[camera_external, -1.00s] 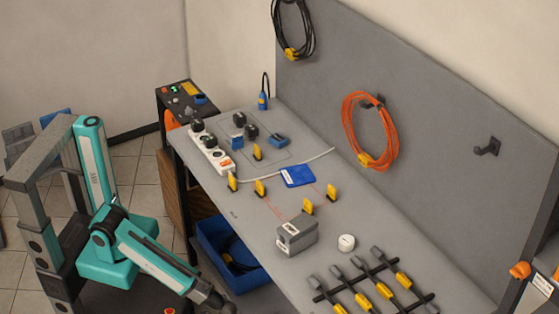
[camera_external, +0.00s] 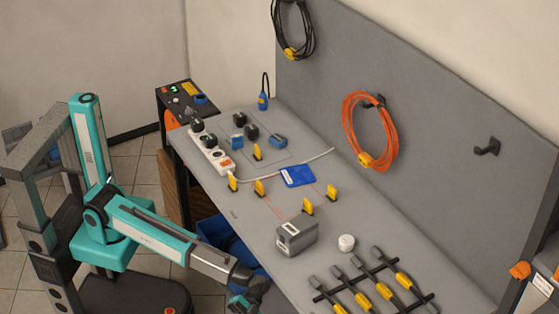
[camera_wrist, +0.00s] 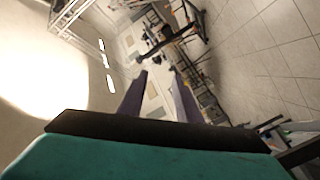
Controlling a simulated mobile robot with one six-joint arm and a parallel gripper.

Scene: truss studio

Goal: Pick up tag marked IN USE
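I cannot read the words IN USE on anything in the external view, so I cannot tell which piece is that tag. Several small yellow pieces stand upright on the grey bench, among them a front left one (camera_external: 233,182), one beside it (camera_external: 260,187) and one near the grey box (camera_external: 308,206). My gripper (camera_external: 240,303) is low at the front edge of the bench, apart from all of them. In the wrist view my gripper (camera_wrist: 159,73) has its two fingers apart with nothing between them. That view shows floor and room, not the bench top.
A grey box (camera_external: 297,236), a white round tub (camera_external: 346,243) and a dark rack (camera_external: 372,284) with yellow-marked plugs stand on the bench (camera_external: 245,215). A white power strip (camera_external: 213,155) and a blue flat case (camera_external: 297,176) lie farther back. A blue bin (camera_external: 215,231) sits below.

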